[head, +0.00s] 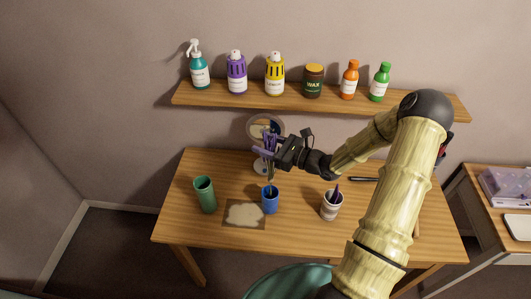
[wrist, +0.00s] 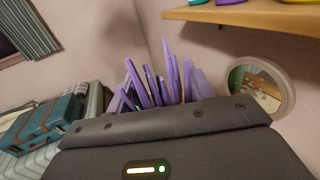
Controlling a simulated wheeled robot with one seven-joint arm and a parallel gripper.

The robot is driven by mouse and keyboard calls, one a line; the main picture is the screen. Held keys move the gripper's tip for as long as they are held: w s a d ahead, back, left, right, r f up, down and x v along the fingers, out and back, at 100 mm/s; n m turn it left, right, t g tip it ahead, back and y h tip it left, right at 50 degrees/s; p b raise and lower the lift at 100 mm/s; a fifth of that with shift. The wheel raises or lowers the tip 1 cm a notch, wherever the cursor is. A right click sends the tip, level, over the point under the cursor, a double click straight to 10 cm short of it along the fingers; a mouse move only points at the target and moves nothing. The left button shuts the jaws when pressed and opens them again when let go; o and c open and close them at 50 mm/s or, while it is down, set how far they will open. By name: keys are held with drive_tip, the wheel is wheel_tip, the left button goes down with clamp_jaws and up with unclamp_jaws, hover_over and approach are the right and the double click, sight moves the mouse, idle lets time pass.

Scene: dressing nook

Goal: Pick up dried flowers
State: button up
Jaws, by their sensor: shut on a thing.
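The dried flowers, a bundle of purple stalks (head: 267,147), are above the wooden table in the head view. They also show as purple spikes (wrist: 165,80) in the wrist view, rising past the dark edge of my gripper (wrist: 165,120). In the head view my gripper (head: 279,155) is shut on the flowers, above a blue cup (head: 270,204). The lower stems hang toward the cup; I cannot tell if they are clear of its rim. My fingertips are mostly hidden behind the gripper body.
The table (head: 185,220) also holds a green cup (head: 205,197), a white cup (head: 331,206) with dark items, a mat (head: 245,214) and a round mirror (head: 262,127). A shelf (head: 300,101) with several bottles hangs behind. A teal chair (head: 285,282) stands in front.

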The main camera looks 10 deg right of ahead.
drive_tip(key=shift+r, duration=0.35)
idle(0.3)
